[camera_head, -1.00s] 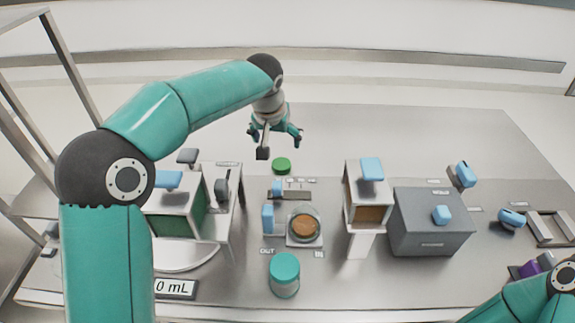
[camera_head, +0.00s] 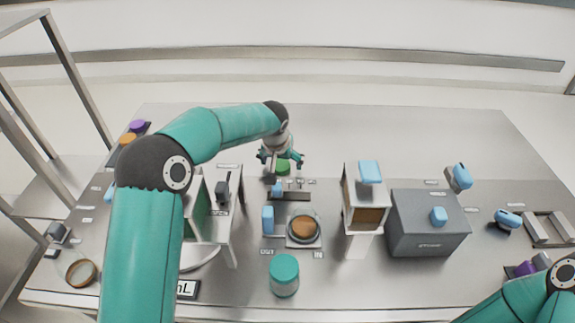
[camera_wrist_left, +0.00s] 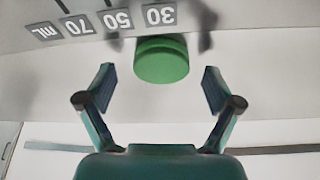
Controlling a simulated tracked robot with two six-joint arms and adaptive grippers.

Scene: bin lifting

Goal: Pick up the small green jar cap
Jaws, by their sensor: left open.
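The small green jar cap (camera_head: 283,168) lies on the table behind the labelled stations. It also shows in the left wrist view (camera_wrist_left: 161,60), centred ahead of the fingers. My left gripper (camera_head: 282,163) is open above and around the cap in the head view. In the left wrist view the two fingers (camera_wrist_left: 160,88) stand apart, with the cap beyond and between their tips; I see no contact. My right arm (camera_head: 525,300) enters at the lower right, and its gripper is out of frame.
A jar with a teal lid (camera_head: 284,275) stands in front. A round dish with brown contents (camera_head: 304,228) sits near the middle. The table's back is clear.

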